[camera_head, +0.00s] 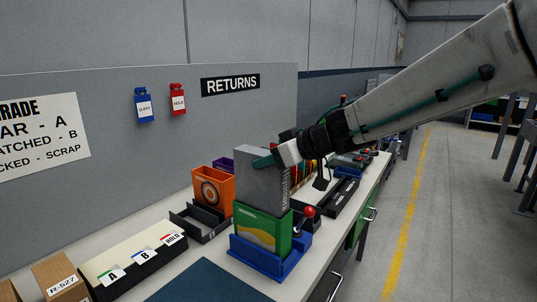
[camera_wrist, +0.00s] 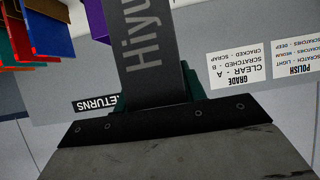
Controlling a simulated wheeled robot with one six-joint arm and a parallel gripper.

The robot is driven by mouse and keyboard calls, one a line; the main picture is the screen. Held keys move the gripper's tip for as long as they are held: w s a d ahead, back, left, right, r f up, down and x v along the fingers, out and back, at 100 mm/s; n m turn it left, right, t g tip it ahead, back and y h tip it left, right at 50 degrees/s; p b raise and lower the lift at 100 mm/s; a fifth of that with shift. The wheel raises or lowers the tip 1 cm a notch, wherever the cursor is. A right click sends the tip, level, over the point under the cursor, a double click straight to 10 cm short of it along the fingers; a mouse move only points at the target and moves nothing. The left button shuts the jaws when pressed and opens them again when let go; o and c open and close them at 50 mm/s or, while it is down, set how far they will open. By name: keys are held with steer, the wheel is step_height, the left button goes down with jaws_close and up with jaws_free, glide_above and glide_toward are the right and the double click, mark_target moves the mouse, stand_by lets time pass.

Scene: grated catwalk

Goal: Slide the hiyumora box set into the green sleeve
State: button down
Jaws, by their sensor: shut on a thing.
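The hiyumora box set (camera_head: 260,180) is a grey box held upright, with a dark lettered spine. In the wrist view, the spine reading "Hiyu" (camera_wrist: 143,45) runs up from between the fingers. My gripper (camera_head: 268,160) is shut on its upper part, with teal fingers on its sides. The green sleeve (camera_head: 262,233) stands upright in a blue holder (camera_head: 268,258), directly below the box. The box's lower end meets the sleeve's top opening; its bottom edge is hidden, so I cannot tell how deep it sits.
A red-knobbed lever (camera_head: 308,213) is at the holder's right. A file box with A, B and HOLD tabs (camera_head: 140,262) is front left. A dark blue mat (camera_head: 208,283) lies in front.

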mark_target(270, 171)
steer(key=shift+f, duration=5.65)
steer(key=shift+c, duration=1.8)
jaws_free()
steer(key=shift+r, duration=4)
